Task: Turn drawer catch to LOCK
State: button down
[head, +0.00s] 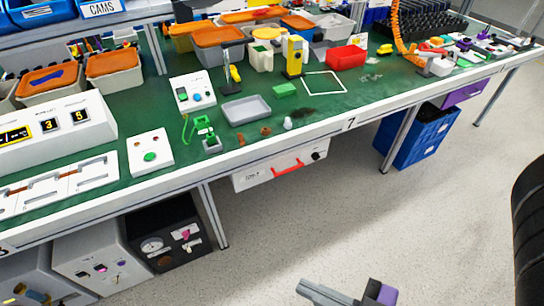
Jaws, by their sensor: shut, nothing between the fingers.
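A white drawer (262,179) hangs under the front edge of the green bench, below the number 7. It has a red bar handle (287,168) and a small black rotary catch (316,155) near its right end. The drawer looks closed. The catch's pointer and any LOCK mark are too small to read. My gripper (303,287), grey with a purple part behind it, shows at the bottom edge of the head view. It is shut and empty, over the floor and well apart from the drawer. Part of it is cut off by the frame.
The bench top (330,105) holds trays, bins and small devices. Below it stand grey and black cabinets (160,240) at left and a blue crate (418,135) at right. Bench legs flank the drawer. The speckled floor (400,220) before it is clear. A black tyre-like object (530,230) stands far right.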

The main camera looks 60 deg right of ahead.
aim_at(315, 155)
jog(key=z, duration=1.3)
